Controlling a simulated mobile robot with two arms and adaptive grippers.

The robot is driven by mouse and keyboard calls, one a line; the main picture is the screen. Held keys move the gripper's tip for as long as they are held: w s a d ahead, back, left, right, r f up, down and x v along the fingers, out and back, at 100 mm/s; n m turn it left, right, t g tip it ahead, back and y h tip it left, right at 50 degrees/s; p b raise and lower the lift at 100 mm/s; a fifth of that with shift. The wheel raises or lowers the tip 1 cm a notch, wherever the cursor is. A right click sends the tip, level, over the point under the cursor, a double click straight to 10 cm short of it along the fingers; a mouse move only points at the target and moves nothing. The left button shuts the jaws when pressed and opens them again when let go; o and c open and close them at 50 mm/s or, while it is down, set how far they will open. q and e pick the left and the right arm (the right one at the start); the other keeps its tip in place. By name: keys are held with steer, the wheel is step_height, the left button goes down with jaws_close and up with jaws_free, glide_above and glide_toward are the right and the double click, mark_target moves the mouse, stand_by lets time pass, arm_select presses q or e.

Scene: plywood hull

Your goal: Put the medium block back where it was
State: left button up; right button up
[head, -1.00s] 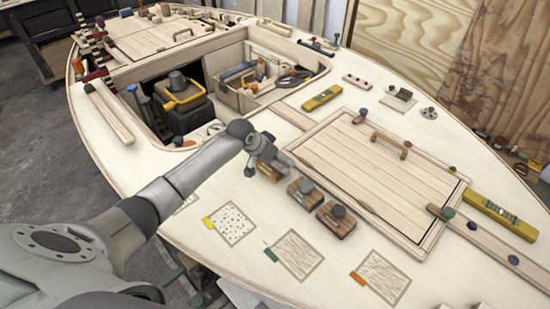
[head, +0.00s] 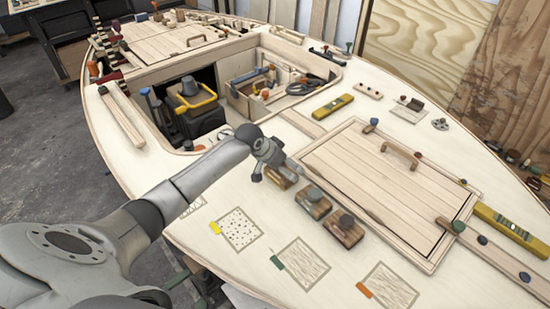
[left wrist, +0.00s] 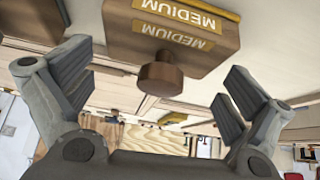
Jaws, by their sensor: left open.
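The medium block (left wrist: 180,30) shows at the top of the left wrist view, brown with a yellow MEDIUM label and a round brown knob (left wrist: 160,78). My left gripper (left wrist: 155,92) is open, its fingers apart on either side of the knob and not touching it. In the head view the left gripper (head: 267,167) is over the upper-left end of a row of three wooden blocks. The block nearest it (head: 283,178) is partly hidden by it and appears to be the medium one; its label cannot be read there. My right gripper is not in view.
Two more knobbed blocks, one in the middle (head: 313,202) and one at the lower right (head: 344,230), stand beside a wooden hatch (head: 370,180). Grain swatches with yellow, green and orange tags lie in front. An open cockpit with tools (head: 196,100) is behind.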

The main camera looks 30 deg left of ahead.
arm_select(q)
steer(key=v, duration=1.1)
steer(key=shift+s, duration=0.1)
steer(key=shift+s+f, duration=0.1)
